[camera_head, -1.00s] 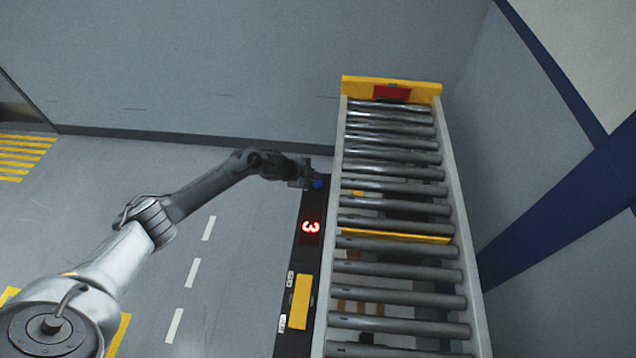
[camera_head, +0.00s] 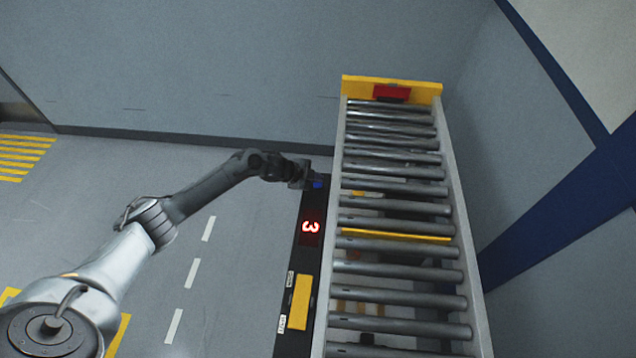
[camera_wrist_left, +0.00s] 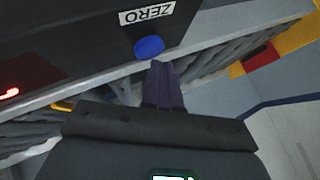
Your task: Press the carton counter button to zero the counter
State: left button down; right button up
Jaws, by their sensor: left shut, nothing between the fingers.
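The blue counter button (camera_wrist_left: 149,47) sits on the black control panel beside the "ZERO" label (camera_wrist_left: 147,14) in the left wrist view. In the head view the button (camera_head: 318,183) is at the far end of the panel (camera_head: 308,255). The red counter display (camera_head: 310,227) reads 3. My left gripper (camera_wrist_left: 162,66) is shut and empty, with its fingertips right by the button's edge; I cannot tell whether they touch it. In the head view the left gripper (camera_head: 306,174) is at the panel's far end. My right gripper is not in view.
A roller conveyor (camera_head: 395,205) with pale side rails runs along the panel's right side. A yellow end stop with a red block (camera_head: 391,93) closes its far end. A yellow plate (camera_head: 300,302) is on the panel's near part. The floor to the left is open.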

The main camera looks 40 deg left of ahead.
aim_at(316, 184)
pick_arm(q)
jog(key=shift+f+b, duration=0.3)
jog(key=shift+f, duration=0.15)
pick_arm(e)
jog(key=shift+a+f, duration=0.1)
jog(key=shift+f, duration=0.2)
pick_arm(q)
jog(key=shift+r, duration=0.15)
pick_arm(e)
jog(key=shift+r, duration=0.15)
pick_arm(q)
jog(key=shift+r+p, duration=0.15)
jog(key=shift+p, duration=0.15)
jog(key=shift+r+p, duration=0.55)
jog(key=shift+r, duration=0.05)
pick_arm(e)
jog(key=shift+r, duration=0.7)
pick_arm(q)
jog(key=shift+r+p, duration=2.25)
jog(key=shift+r, duration=0.25)
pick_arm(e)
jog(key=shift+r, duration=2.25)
